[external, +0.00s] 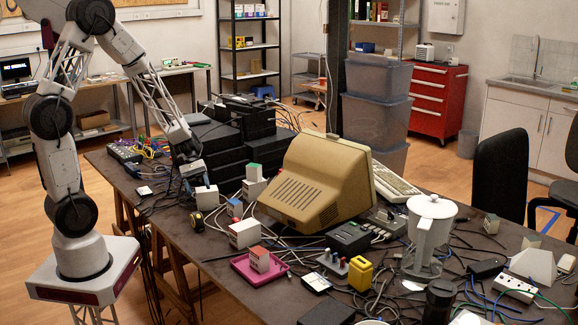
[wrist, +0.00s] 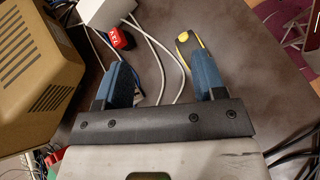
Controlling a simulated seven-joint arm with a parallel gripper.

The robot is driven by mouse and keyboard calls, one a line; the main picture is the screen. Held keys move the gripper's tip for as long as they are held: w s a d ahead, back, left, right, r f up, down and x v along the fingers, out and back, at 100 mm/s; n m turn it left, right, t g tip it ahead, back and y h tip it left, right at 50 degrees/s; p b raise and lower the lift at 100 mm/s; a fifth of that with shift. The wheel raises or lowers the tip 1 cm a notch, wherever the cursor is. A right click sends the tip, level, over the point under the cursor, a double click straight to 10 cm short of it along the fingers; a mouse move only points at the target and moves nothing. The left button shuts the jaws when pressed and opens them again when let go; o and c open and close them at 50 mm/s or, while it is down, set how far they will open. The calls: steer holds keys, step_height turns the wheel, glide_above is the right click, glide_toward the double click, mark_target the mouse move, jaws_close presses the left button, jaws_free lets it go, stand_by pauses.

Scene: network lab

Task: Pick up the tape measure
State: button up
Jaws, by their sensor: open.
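My gripper (external: 194,178) is above the table behind the tape measure in the external view. In the wrist view my gripper (wrist: 163,66) has its two blue fingers spread wide, with nothing held between them.
A beige computer monitor (external: 325,180) stands close by and fills the left of the wrist view (wrist: 35,75). A red and black item (wrist: 120,38) and pale cables (wrist: 160,45) lie near the left finger. A pink tray (external: 244,272) stands farther forward. Black boxes (external: 218,135) are stacked behind.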

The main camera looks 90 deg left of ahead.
steer(key=s+a+f+n+t, duration=0.1)
steer(key=s+f, duration=0.1)
steer(key=s+a+f+n+h, duration=0.1)
steer(key=s+f+n, duration=0.1)
steer(key=s+a+f+n+t, duration=0.1)
steer(key=s+f, duration=0.1)
steer(key=shift+s+a+n+t, duration=0.2)
steer(key=shift+n+t, duration=0.1)
steer(key=shift+n, duration=0.1)
steer(key=shift+s+a+f+n+t+h, duration=0.4)
steer(key=shift+a+f, duration=0.2)
steer(key=shift+f, duration=0.15)
steer(key=shift+w, duration=0.1)
glide_toward(201, 228)
steer(key=shift+w+d, duration=0.25)
steer(key=shift+x, duration=2.6)
steer(key=shift+s+f, duration=0.1)
steer(key=shift+f, duration=0.05)
